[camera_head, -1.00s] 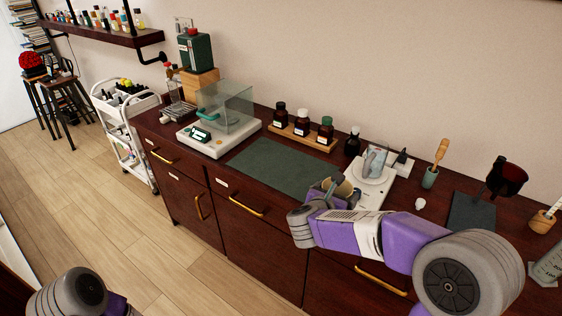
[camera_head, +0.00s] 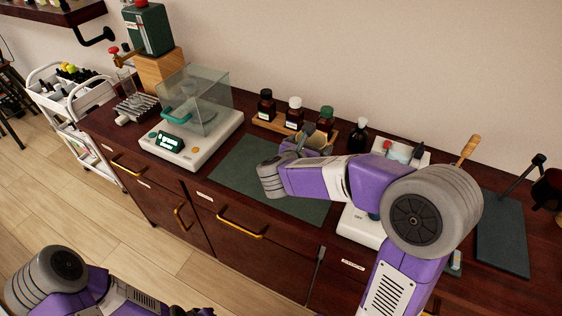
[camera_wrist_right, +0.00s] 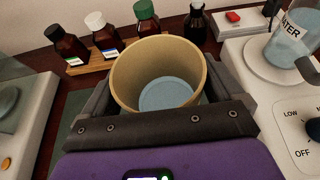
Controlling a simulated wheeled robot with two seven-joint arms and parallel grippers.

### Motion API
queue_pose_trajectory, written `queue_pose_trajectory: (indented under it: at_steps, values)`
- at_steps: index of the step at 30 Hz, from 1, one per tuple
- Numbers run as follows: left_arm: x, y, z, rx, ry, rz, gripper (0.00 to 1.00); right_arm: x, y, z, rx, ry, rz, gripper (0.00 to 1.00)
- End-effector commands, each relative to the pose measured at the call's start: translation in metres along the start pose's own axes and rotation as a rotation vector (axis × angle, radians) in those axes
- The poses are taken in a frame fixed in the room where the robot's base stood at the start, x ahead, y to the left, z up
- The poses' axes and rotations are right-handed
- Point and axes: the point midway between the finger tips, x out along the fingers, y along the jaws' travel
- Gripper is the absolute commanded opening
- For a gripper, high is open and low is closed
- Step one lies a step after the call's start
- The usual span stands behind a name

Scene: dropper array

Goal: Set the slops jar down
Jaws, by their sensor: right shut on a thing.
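The slops jar is a tan, round, open-topped jar (camera_wrist_right: 190,68) with pale blue at its bottom. In the right wrist view it stands upright between the dark fingers of my right gripper (camera_wrist_right: 165,92), which is shut on it. In the head view the jar (camera_head: 319,144) is partly hidden by my right gripper (camera_head: 308,142). It is at the far right part of the dark green mat (camera_head: 250,168), in front of the bottle rack. I cannot tell whether its base touches the mat. My left arm is at the lower left; its gripper (camera_head: 192,311) is mostly cut off.
Several dark bottles stand on a wooden rack (camera_head: 262,121) behind the mat, with another dark bottle (camera_head: 358,135) beside it. A balance with a glass cover (camera_head: 190,145) stands left of the mat. A white hotplate (camera_head: 357,226) is to the right, partly behind my arm. The mat's left part is clear.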

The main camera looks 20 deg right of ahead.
Motion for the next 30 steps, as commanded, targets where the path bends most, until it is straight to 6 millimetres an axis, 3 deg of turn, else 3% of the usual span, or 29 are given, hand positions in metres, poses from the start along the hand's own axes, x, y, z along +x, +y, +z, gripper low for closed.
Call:
queue_pose_trajectory:
  at_steps: [6, 14, 20, 30]
  values:
    - [0.013, -0.005, 0.000, -0.001, -0.001, 0.000, 0.00, 0.017, 0.000, -0.040, -0.006, 0.002, -0.001, 0.58]
    - [0.017, -0.006, -0.001, 0.000, -0.001, 0.000, 0.00, 0.024, 0.000, -0.059, -0.003, 0.001, -0.001, 0.58]
    - [0.024, -0.009, -0.001, 0.000, 0.000, 0.000, 0.00, 0.035, -0.001, -0.085, -0.005, 0.002, -0.002, 0.58]
    - [0.025, -0.010, -0.001, 0.000, 0.000, 0.000, 0.00, 0.036, 0.000, -0.087, -0.001, 0.000, 0.000, 0.58]
